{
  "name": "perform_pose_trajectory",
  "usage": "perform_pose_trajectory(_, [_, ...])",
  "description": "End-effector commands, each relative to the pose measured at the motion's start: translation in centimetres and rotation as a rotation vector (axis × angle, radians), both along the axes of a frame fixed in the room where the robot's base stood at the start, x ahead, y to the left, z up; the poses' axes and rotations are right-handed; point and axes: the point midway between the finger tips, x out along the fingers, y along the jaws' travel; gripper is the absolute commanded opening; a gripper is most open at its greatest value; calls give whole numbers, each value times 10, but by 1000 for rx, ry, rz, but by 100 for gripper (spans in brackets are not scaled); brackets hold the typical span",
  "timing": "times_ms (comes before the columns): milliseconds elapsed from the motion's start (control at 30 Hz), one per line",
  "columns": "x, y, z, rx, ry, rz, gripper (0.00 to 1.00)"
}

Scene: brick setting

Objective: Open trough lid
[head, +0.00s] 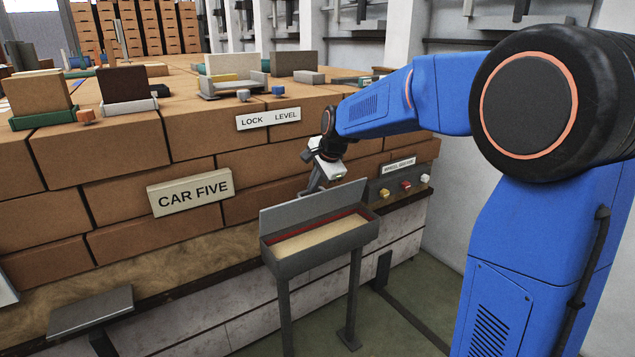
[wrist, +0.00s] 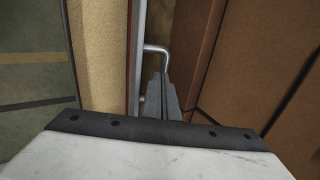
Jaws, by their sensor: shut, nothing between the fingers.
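The grey trough (head: 318,262) stands on two legs in front of the brick wall. Its lid (head: 300,208) stands up steeply along the wall side, and the pale tan inside with a red rim shows. In the wrist view the lid (wrist: 137,60) is nearly edge-on, with the tan trough inside (wrist: 102,60) to its left. A metal bar handle (wrist: 156,48) sticks out from the lid's wall-facing side. My gripper (head: 312,188) is behind the lid, between it and the wall. In the wrist view its fingers (wrist: 164,85) are shut and empty, overlapping part of the handle; contact is unclear.
The brick wall (wrist: 240,60) is close on the right in the wrist view. A panel with several knobs (head: 405,185) is right of the trough. A grey shelf (head: 90,310) juts out at the lower left. Open floor lies in front at right.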

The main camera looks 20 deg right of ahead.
Motion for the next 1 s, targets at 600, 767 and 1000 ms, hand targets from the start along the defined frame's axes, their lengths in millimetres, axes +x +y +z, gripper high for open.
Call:
perform_pose_trajectory(600, [11, 5, -3, -20, 65, 5, 0])
perform_pose_trajectory(767, [20, 7, -4, -37, 112, 2, 0])
perform_pose_trajectory(1000, [28, 9, -5, -36, 111, 0, 0])
